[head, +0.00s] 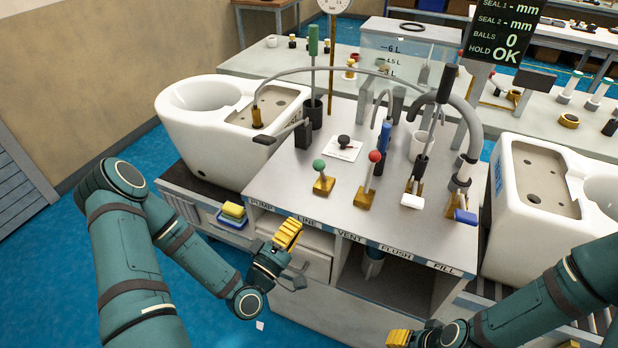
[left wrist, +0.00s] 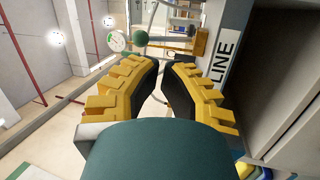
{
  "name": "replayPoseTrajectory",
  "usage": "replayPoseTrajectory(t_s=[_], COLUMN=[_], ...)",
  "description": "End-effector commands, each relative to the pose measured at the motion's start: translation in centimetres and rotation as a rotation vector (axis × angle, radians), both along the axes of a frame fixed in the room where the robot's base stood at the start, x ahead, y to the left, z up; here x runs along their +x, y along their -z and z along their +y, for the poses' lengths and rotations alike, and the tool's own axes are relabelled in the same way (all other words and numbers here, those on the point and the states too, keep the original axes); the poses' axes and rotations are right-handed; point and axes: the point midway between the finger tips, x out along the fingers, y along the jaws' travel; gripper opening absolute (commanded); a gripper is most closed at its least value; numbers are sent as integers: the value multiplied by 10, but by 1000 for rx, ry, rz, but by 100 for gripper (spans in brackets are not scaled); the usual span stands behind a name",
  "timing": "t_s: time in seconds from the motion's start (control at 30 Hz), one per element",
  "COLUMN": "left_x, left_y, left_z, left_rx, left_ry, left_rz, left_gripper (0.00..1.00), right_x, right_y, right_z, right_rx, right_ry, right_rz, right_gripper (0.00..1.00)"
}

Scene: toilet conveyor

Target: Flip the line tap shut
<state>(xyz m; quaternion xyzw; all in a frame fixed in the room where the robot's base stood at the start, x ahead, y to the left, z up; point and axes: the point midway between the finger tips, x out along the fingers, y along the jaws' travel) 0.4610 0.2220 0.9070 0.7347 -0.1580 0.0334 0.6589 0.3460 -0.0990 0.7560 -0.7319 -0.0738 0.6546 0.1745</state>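The line tap is a lever with a green ball (head: 319,165) on a brass body (head: 324,186), standing above the LINE label at the bench's front. Its lever stands up from the body. In the left wrist view, the green ball (left wrist: 140,38) shows just beyond the fingers, its grey stem running to the brass body at right. My left gripper (head: 288,235) is in front of the bench edge, below and short of the tap. Its yellow fingers (left wrist: 160,75) are apart and empty. My right gripper (head: 398,339) is low at the bottom edge, partly cut off.
A red-ball lever (head: 374,156) on brass stands right of the line tap. A black knob on a white card (head: 343,148) lies behind. The label strip (head: 345,236) runs along the bench edge. White toilets (head: 200,150) flank the bench. Sponges (head: 233,211) sit at left.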

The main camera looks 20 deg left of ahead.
Motion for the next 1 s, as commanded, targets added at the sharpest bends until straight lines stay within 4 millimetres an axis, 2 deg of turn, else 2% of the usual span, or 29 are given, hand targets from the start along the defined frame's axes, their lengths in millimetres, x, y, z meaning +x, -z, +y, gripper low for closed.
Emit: replayPoseTrajectory(t_s=[0.1, 0.2, 0.63, 0.77, 1.0], left_x=[-8, -11, -10, 1, 42], left_y=[-10, -15, -18, -23, -41], left_z=[17, 23, 24, 22, 17], left_rx=[-80, -113, -119, -117, -116], left_ry=[-38, -49, -51, -50, -49], left_rz=[-82, -118, -127, -129, -131], left_gripper=[0, 0, 0, 0, 0], right_x=[-1, -1, -1, -1, -2], right_y=[4, 4, 4, 3, 0], right_z=[0, 0, 0, 0, 0], right_rx=[0, 0, 0, 0, 0], right_ry=[-2, -2, -2, -2, -3], right_rz=[2, 3, 3, 3, 4], right_gripper=[47, 47, 47, 47, 47])
